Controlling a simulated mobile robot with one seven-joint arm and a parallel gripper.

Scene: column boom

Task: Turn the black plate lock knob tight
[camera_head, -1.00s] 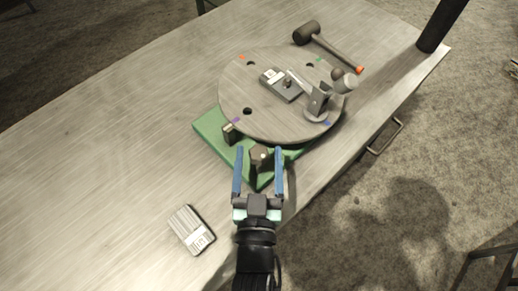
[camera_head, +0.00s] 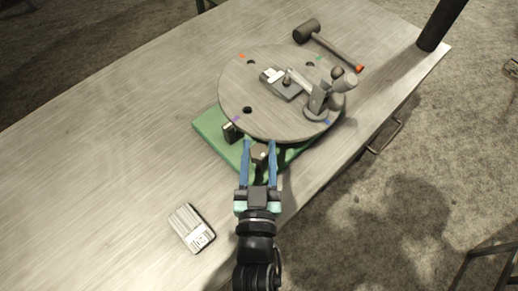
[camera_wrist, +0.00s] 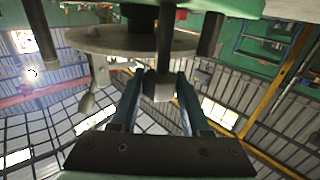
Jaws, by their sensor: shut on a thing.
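The black plate lock knob (camera_head: 259,153) sits at the front edge of the green base (camera_head: 209,127), just below the round grey plate (camera_head: 240,90). My gripper (camera_head: 260,150) reaches it from the front, its two blue fingers on either side of the knob. In the wrist view the knob (camera_wrist: 158,86) shows as a dark block on a stem, between the tips of my gripper (camera_wrist: 158,84). The fingers are shut on it. The fingers partly cover the knob's sides.
On the plate are a dark block (camera_head: 282,88) and a clamp with a lever (camera_head: 318,98). A mallet (camera_head: 307,31) lies behind the plate. A white-and-grey striped block (camera_head: 191,228) lies at front left. The table's left side is clear; a dark post (camera_head: 440,25) stands at far right.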

